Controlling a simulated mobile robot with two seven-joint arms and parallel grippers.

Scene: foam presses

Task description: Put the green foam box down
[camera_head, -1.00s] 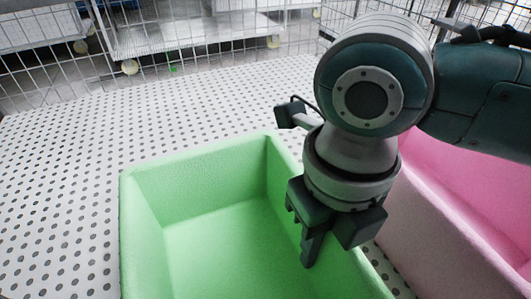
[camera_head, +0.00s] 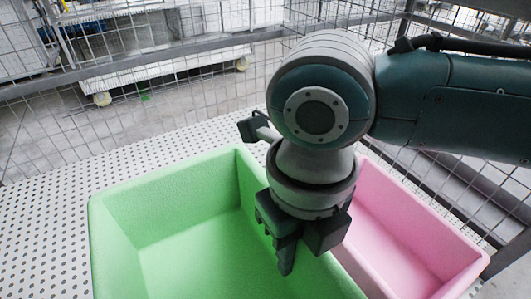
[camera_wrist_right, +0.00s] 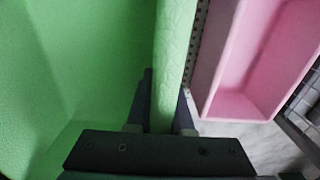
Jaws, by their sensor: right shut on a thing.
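The green foam box (camera_head: 165,185) is an open, empty-looking box at the bottom centre of the head view, with its near end cut off by the frame. My right gripper (camera_head: 287,255) points down at its right wall, one finger showing inside the box. In the right wrist view the green box wall (camera_wrist_right: 174,60) runs between the two fingers of my right gripper (camera_wrist_right: 162,105), which is shut on it. Whether the box's underside touches the surface below is hidden. My left gripper is in neither view.
A pink foam box (camera_head: 405,225) stands close to the right of the green one; it also shows in the right wrist view (camera_wrist_right: 240,107). The perforated white surface (camera_head: 50,215) is bare at the left. Wire mesh fencing (camera_head: 400,50) and a white cart (camera_head: 165,68) stand behind.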

